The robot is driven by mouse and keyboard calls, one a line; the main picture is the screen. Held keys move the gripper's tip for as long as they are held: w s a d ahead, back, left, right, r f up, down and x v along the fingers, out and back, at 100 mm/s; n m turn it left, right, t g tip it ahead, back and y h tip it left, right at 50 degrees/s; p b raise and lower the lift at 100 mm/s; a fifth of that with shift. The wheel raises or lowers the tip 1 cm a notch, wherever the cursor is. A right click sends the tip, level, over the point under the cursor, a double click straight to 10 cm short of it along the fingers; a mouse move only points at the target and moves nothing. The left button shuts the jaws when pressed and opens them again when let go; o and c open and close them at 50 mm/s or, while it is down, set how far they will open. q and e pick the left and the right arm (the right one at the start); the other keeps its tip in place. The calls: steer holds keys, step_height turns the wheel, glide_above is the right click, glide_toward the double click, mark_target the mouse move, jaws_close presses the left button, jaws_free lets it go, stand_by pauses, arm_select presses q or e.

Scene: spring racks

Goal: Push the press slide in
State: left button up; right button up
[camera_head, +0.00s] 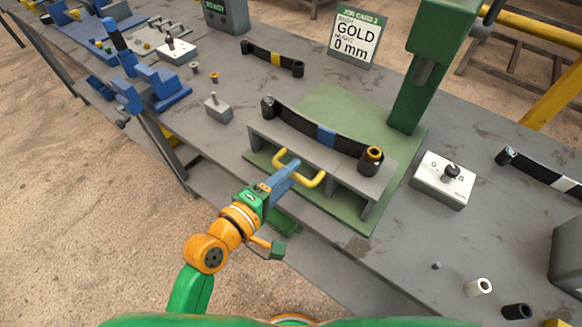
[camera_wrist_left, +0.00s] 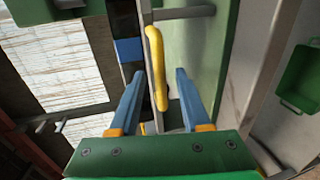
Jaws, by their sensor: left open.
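The press slide (camera_head: 262,141) is a grey carriage on the green press base (camera_head: 335,92). A dark leaf spring with a blue band (camera_head: 326,136) lies across its top. Its yellow handle (camera_head: 318,181) sticks out at the front. My left gripper (camera_head: 288,170) is at the handle, with blue fingers reaching it from the front. In the left wrist view the yellow handle (camera_wrist_left: 156,66) shows between the two open fingers of the left gripper (camera_wrist_left: 158,76); I cannot tell whether they touch it. The green press column (camera_head: 430,75) stands behind the slide. My right gripper is not in view.
A white box with a black knob (camera_head: 444,180) stands right of the press. A job card reading GOLD 0 mm (camera_head: 356,38) stands behind. Other leaf springs lie at the back (camera_head: 274,59) and right (camera_head: 545,173). A small grey block (camera_head: 218,109) sits left.

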arm_select(q)
steer(key=shift+x, duration=0.8)
steer(key=shift+s+a, duration=0.1)
jaws_close()
stand_by(0.7)
